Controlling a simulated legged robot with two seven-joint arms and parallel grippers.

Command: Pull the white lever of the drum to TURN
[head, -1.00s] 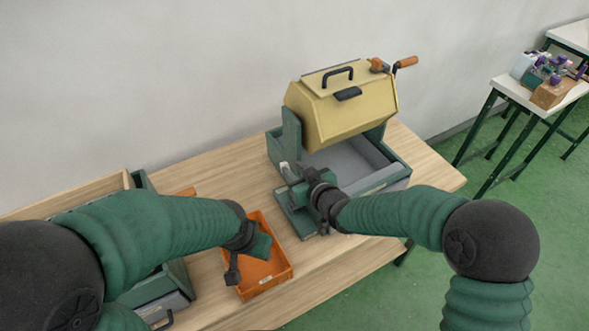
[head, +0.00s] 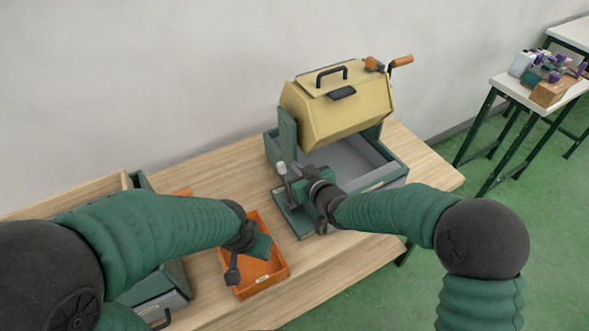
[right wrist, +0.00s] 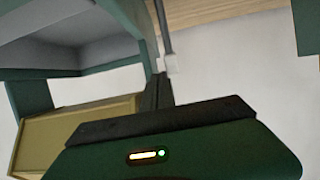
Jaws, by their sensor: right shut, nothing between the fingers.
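The yellow, many-sided drum (head: 335,115) hangs in its green frame on the wooden table. The white lever (head: 281,168) stands at the frame's front left, with a white knob on a thin rod. In the right wrist view, its white knob (right wrist: 169,64) is close to my fingertips; I cannot tell whether they touch. My right gripper (head: 293,178) is shut and empty beside the lever. Its dark fingers (right wrist: 157,90) show in the right wrist view. My left gripper (head: 235,268) hangs over the orange tray; its jaws are unclear. No TURN mark is legible.
The orange tray (head: 270,283) sits at the table's front, left of the drum's base. A green-sided box (head: 172,290) stands at the left, partly behind my left arm. A side table (head: 515,88) with small items stands at the far right.

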